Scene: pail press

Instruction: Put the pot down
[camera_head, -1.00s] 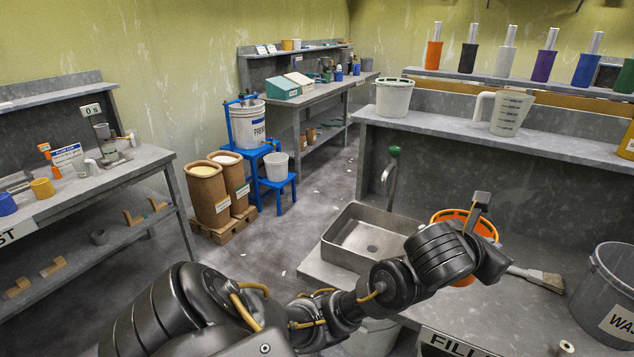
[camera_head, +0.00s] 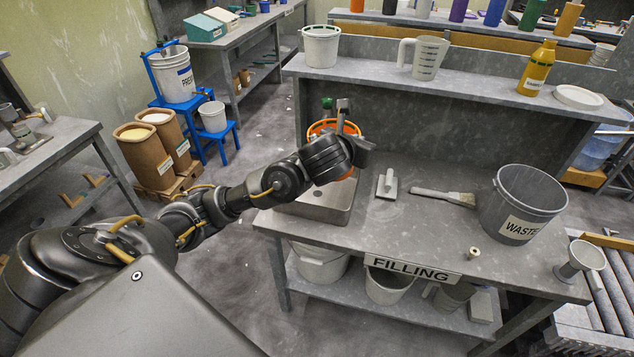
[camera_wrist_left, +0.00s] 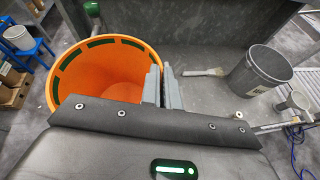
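The orange pot (camera_head: 319,127) shows behind my left gripper (camera_head: 343,113) in the head view, over the back part of the grey sink (camera_head: 320,208). The gripper and arm hide much of it, and I cannot tell its height above the sink. In the left wrist view the open-topped pot (camera_wrist_left: 112,76) looks empty, with dark green patches inside its rim. My left gripper's fingers (camera_wrist_left: 162,88) are close together at the pot's right rim and appear shut on its wall. My right gripper is not in view.
The filling bench (camera_head: 400,235) holds a white-handled float (camera_head: 387,184), a brush (camera_head: 445,197) and a grey waste bucket (camera_head: 522,203). Bare bench top lies in front of the float and brush. A raised shelf (camera_head: 470,92) runs behind.

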